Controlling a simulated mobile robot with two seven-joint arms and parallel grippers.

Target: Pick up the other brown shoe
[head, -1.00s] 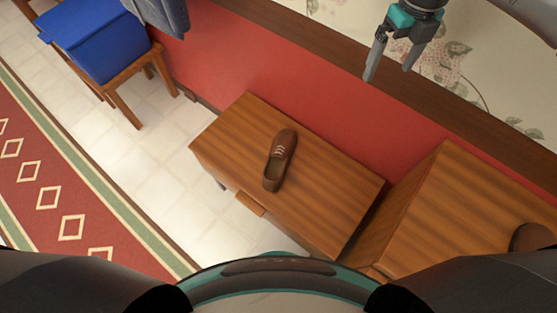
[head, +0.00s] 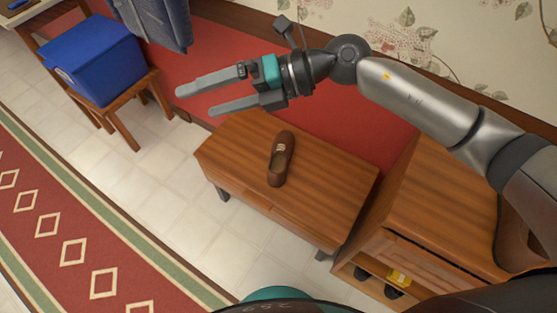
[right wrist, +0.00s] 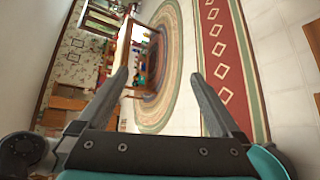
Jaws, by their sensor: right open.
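One brown shoe (head: 281,158) lies on top of the low wooden cabinet (head: 330,198), near its middle, in the head view. My right gripper (head: 196,100) is open and empty. In the head view it appears above and to the left of the shoe, with its fingers pointing left. In the right wrist view the open fingers (right wrist: 160,82) have nothing between them, and the shoe cannot be made out there. My left gripper is not in view.
A taller wooden cabinet (head: 425,215) with an open lower shelf stands right of the low one. A red patterned rug (head: 75,215) covers the left floor. The right wrist view shows an oval rug (right wrist: 165,60).

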